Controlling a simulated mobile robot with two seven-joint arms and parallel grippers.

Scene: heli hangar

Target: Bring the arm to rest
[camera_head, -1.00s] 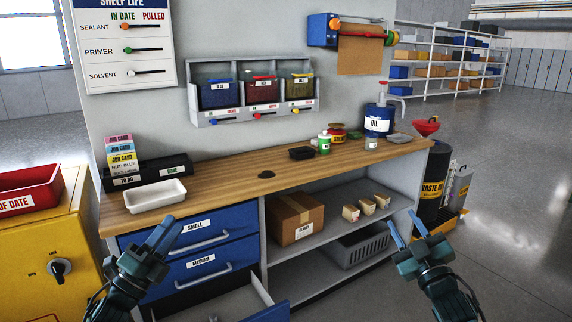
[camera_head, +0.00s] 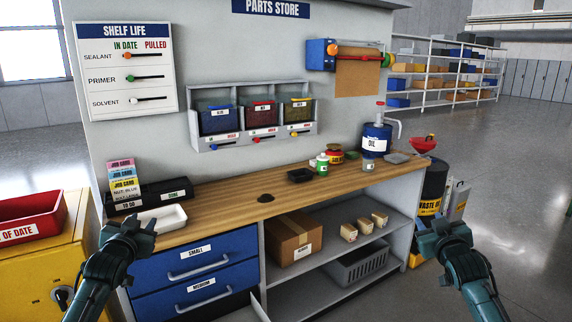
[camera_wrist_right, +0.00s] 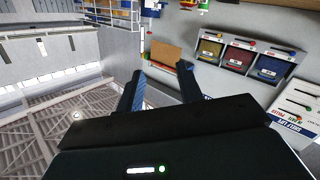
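My left gripper (camera_head: 140,222) is raised at the lower left, in front of the white tray on the bench. Its fingers are foreshortened but look apart, with nothing between them. My right gripper (camera_head: 441,226) is raised at the lower right, in front of the bench's right end. In the right wrist view its two blue fingers (camera_wrist_right: 160,85) stand apart and empty.
The wooden bench (camera_head: 225,200) runs across the middle, with a white tray (camera_head: 172,218), a dark tray (camera_head: 299,175) and an oil can (camera_head: 376,140). A yellow cabinet (camera_head: 40,265) stands left. Open floor (camera_head: 520,200) lies right.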

